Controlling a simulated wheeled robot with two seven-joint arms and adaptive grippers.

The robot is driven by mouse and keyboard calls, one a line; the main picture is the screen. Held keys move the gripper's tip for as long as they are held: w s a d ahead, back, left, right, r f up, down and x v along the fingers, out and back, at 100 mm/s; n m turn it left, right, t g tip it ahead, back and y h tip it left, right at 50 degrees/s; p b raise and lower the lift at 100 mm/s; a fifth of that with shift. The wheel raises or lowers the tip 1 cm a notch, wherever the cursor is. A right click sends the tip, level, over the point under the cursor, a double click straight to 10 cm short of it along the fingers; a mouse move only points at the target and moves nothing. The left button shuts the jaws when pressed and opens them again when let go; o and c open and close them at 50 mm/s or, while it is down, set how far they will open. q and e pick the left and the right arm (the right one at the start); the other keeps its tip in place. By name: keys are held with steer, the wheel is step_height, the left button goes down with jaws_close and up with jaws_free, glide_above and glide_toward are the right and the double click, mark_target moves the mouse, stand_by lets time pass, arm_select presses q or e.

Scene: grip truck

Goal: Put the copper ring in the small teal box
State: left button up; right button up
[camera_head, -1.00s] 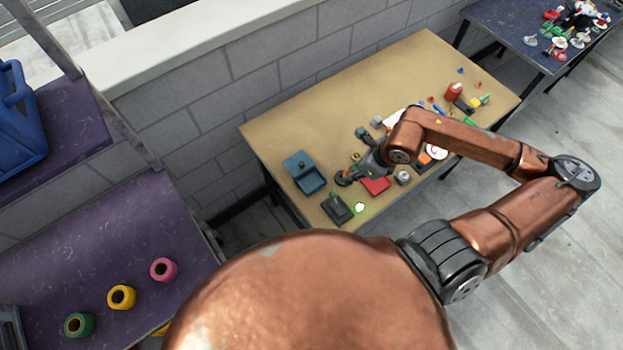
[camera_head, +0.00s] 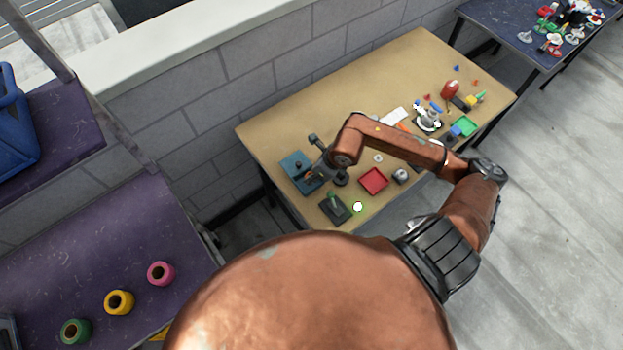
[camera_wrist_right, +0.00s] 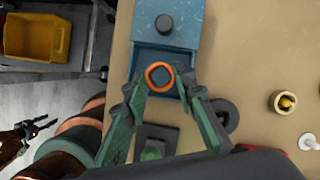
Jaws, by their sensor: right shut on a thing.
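The copper ring (camera_wrist_right: 160,76) is pinched between the fingertips of my right gripper (camera_wrist_right: 161,80) in the right wrist view. It appears over the open part of the small teal box (camera_wrist_right: 196,57). The ring's height above the box is hard to judge, and the fingers cover part of the opening. Behind that opening is a flat teal piece with a dark knob (camera_wrist_right: 164,24). In the head view my right gripper (camera_head: 318,175) is over the right side of the teal box (camera_head: 288,163) and hides part of it.
A dark block with a green top (camera_head: 333,207) and a red tray (camera_head: 373,181) are near the box on the tan table (camera_head: 265,128). Several small things lie at the table's right. A brass ring-shaped piece (camera_wrist_right: 284,102) is right of my gripper.

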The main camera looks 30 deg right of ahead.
steer(key=shift+w+a+f, duration=0.1)
steer(key=shift+f, duration=0.85)
steer(key=shift+w+a+f, duration=0.1)
steer(key=shift+f, duration=0.85)
steer(key=o, duration=0.9)
steer(key=shift+f, duration=0.1)
steer(key=shift+c, duration=0.2)
steer(key=v, duration=1.2)
steer(key=shift+d, duration=0.1)
